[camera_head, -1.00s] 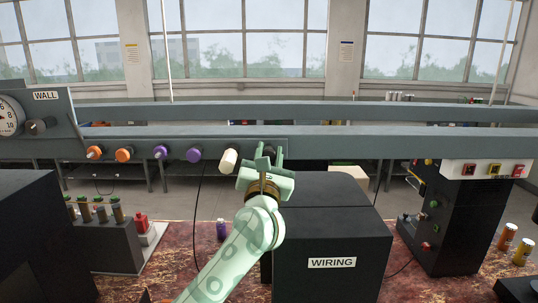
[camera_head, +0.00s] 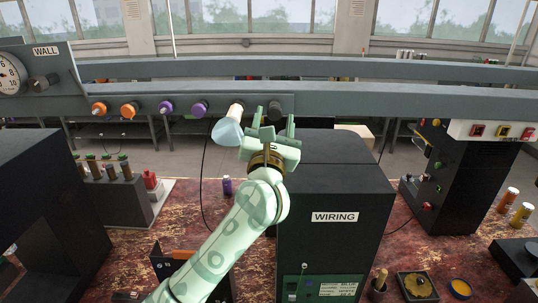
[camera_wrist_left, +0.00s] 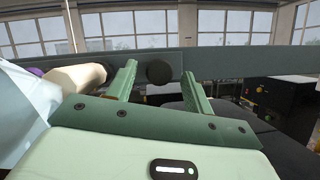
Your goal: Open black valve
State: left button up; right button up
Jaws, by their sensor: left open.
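The black valve (camera_head: 274,109) is a dark round knob on the front of the grey rail, right of the white knob. My left gripper (camera_head: 273,119) is open in front of it, with one finger to each side of the knob. In the left wrist view the black valve (camera_wrist_left: 159,72) shows between the two green fingers (camera_wrist_left: 160,82), nearer the left one. I see a gap around the knob there and no clear contact. My right gripper is not in view.
The white knob (camera_head: 237,108) is close on the left, with a pale blue cone-shaped thing (camera_head: 227,131) below it. Purple (camera_head: 199,108) and orange knobs (camera_head: 129,110) are farther left. The black WIRING box (camera_head: 335,190) stands below right.

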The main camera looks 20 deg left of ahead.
pick_arm(q)
jog(key=b+v, duration=0.3)
jog(key=v, duration=1)
jog(key=shift+s, duration=0.3)
jog(key=shift+f, duration=0.1)
